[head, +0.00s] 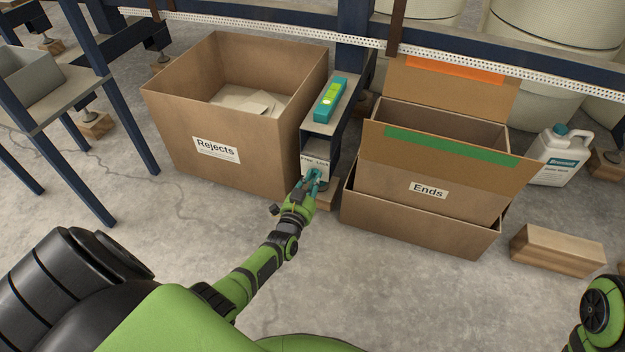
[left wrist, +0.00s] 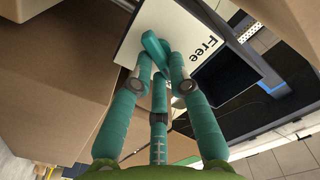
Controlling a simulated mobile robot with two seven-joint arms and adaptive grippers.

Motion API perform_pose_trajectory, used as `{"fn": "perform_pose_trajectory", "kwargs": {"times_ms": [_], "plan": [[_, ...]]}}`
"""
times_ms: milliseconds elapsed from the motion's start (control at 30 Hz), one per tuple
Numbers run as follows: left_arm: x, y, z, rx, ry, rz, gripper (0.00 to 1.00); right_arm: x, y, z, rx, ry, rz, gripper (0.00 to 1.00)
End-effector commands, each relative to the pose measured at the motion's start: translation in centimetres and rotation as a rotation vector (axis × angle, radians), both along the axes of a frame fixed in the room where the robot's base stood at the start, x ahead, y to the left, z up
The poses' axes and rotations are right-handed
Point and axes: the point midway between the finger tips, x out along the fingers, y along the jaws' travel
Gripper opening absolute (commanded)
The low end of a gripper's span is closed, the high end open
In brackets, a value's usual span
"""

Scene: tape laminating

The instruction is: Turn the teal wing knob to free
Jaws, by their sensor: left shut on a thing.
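The teal wing knob (left wrist: 154,48) sits on a white label plate (left wrist: 186,38) that reads "Free" in the left wrist view. My left gripper (head: 315,178) reaches the plate from below. Its teal fingers (left wrist: 158,70) are shut on the knob, which shows between their tips. The knob's wing looks slanted relative to the label text; which mark it points to is unclear. My right gripper is out of view.
The "Rejects" box (head: 168,128), holding pale sheets, stands close on the left. The "Ends" box (head: 415,214) stands close on the right. A teal level (head: 330,98) with a lit green window lies above the plate. Open floor (head: 370,290) lies in front.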

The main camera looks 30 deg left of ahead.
Motion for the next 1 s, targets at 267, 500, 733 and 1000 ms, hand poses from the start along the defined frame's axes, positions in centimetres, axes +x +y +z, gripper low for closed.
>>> {"fn": "perform_pose_trajectory", "kwargs": {"times_ms": [267,500,733,1000], "plan": [[-0.06,0.16,0.15,-0.256,-0.061,0.0,0.0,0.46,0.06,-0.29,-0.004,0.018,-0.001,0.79],[-0.11,0.34,0.25,-0.478,-0.114,0.0,0.0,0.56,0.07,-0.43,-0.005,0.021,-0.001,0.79],[-0.17,0.53,0.29,-0.689,-0.164,0.0,0.0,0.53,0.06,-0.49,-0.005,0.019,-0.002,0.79],[-0.2,0.69,0.29,-0.932,-0.222,-0.001,0.0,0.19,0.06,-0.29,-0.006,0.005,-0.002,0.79]]}}
